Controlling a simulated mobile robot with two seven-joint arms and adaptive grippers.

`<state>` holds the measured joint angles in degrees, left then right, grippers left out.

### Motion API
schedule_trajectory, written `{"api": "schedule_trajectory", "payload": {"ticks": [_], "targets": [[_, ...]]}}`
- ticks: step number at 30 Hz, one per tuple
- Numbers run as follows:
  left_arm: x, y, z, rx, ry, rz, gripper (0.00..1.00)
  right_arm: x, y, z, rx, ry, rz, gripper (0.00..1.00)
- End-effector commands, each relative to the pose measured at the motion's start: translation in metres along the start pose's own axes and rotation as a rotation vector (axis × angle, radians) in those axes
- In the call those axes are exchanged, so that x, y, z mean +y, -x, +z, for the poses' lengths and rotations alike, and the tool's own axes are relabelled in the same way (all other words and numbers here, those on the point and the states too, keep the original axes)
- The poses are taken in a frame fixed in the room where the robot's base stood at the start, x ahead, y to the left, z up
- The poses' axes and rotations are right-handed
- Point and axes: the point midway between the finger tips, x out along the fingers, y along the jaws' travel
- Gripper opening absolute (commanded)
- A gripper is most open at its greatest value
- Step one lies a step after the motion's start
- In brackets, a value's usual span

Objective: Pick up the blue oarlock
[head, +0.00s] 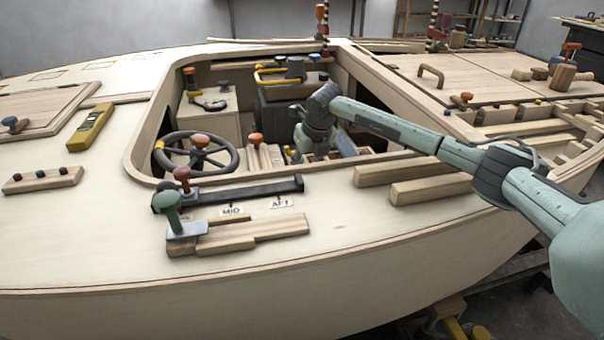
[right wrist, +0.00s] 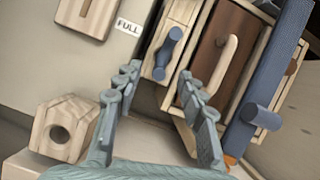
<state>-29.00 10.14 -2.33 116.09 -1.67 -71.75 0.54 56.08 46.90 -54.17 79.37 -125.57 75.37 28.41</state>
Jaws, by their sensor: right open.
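My right arm reaches into the cockpit in the head view, and my right gripper (head: 314,148) is low inside it, its fingertips hard to make out. In the right wrist view the right gripper (right wrist: 157,78) is open, with nothing between its fingers. A small dark blue fitting (right wrist: 168,52) with rounded ends sits on a pale wooden block just beyond the fingertips. I cannot tell for certain which blue part is the oarlock. My left gripper is not in view.
A wooden block with a round hole (right wrist: 62,132) is left of the fingers. A brown panel with a pale handle (right wrist: 222,68) lies between the blue parts. Wooden strips (head: 430,188) lie on the near deck.

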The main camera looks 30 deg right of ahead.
Motion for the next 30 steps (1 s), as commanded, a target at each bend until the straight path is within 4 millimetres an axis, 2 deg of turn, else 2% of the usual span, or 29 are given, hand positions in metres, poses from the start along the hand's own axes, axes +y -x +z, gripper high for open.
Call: {"api": "schedule_trajectory", "payload": {"ticks": [5, 13, 23, 30], "targets": [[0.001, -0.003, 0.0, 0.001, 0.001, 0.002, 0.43, 0.0, -0.023, 0.0, 0.002, -0.001, -0.001, 0.4], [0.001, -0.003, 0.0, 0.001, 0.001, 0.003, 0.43, 0.0, -0.026, 0.001, 0.001, 0.001, 0.0, 0.4], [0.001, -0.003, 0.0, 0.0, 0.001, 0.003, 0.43, 0.0, -0.026, 0.001, 0.001, 0.0, 0.0, 0.01], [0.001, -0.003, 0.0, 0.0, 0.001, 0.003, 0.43, 0.0, -0.025, 0.001, 0.0, 0.0, 0.0, 0.0]]}}
